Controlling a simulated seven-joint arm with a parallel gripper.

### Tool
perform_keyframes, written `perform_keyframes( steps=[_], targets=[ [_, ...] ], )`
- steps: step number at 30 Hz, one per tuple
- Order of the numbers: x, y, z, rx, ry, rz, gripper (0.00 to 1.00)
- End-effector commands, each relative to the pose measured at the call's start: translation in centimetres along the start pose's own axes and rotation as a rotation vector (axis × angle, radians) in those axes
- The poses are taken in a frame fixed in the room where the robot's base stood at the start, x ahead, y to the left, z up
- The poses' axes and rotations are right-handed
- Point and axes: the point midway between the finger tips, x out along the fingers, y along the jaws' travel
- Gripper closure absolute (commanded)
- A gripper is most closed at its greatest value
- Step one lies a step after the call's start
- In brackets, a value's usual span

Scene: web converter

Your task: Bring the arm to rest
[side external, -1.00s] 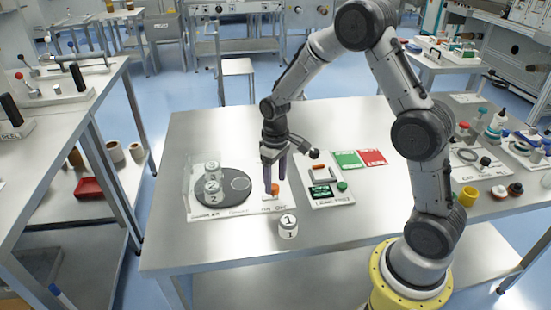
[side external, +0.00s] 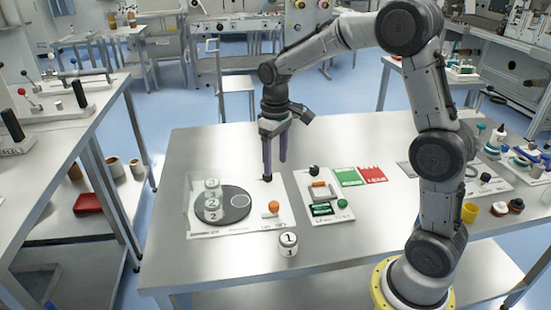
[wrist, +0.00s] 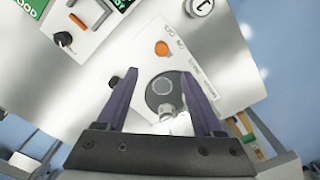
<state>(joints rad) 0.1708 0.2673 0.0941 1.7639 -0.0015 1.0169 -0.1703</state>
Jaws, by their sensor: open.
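My gripper (side external: 275,178) hangs above the steel table (side external: 350,240), fingers pointing down, parted and with nothing between them. In the side view it is behind the orange knob (side external: 274,206) of the white panel. In the wrist view my gripper (wrist: 165,95) shows both purple fingers apart, with the dark round disc (wrist: 165,90) seen beyond them. No held object shows in either view.
Another, marked 1 (side external: 288,243), stands near the front edge. A small control panel (side external: 325,200) and green and red cards (side external: 362,176) lie to the right.

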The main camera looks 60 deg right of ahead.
Motion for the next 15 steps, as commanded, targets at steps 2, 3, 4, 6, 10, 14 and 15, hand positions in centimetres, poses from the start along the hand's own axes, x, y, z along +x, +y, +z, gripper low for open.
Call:
perform_keyframes(
  steps=[2,3,4,6,10,14,15],
  targets=[
    [0.0,0.0,0.0,0.000,0.000,0.000,0.31],
    [0.0,-0.1,0.0,-0.003,0.002,0.000,0.31],
    [-0.3,-0.2,-0.1,-0.005,0.008,0.001,0.31],
    [-1.4,-0.5,-0.1,-0.012,0.036,0.006,0.31],
    [-5.2,-1.6,1.1,-0.036,0.122,0.019,0.31],
    [-9.0,-3.1,4.5,-0.060,0.218,0.029,0.31],
    [-9.9,-3.5,5.6,-0.064,0.245,0.032,0.31]
  ],
)
